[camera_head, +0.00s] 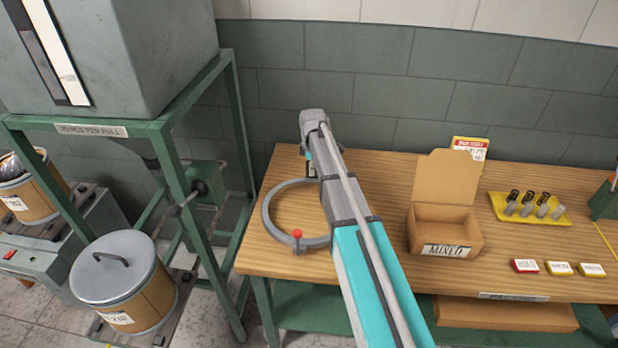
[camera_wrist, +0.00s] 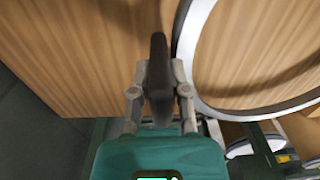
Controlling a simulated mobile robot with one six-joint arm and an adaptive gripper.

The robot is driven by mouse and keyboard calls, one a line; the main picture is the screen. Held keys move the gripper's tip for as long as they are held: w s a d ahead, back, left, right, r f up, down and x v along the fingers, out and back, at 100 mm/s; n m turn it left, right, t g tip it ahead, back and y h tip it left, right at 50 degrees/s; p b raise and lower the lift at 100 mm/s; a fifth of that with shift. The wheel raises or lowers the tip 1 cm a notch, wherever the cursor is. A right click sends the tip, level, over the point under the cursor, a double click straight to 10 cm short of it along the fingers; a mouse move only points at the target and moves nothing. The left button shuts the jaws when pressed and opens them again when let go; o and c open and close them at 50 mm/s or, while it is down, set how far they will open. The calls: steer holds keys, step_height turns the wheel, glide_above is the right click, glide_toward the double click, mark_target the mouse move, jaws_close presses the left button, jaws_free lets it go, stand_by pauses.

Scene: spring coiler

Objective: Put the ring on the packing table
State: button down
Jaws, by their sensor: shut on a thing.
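The ring (camera_head: 268,212) is a large grey metal hoop with a red knob on its near side. It is over the left end of the wooden packing table (camera_head: 390,172); a darker band inside the hoop suggests a small gap, but contact is unclear. My gripper (camera_wrist: 158,92) is shut on a dark narrow piece beside the rim of the ring (camera_wrist: 184,50), seemingly its grip; the join is unclear. In the head view my arm hides the gripper and the ring's right part.
An open cardboard box (camera_head: 443,232) stands right of my arm. Small labelled blocks (camera_head: 560,268) lie near the front edge. A green frame (camera_head: 185,180) and a lidded drum (camera_head: 122,280) stand left of the table.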

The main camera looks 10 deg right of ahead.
steer(key=shift+f+b, duration=0.8)
steer(key=shift+f, duration=0.5)
steer(key=c, duration=0.6)
jaws_free()
steer(key=shift+r, duration=0.3)
step_height(320, 180, up, 12)
steer(key=p, duration=1.2)
steer(key=shift+w+f, duration=0.1)
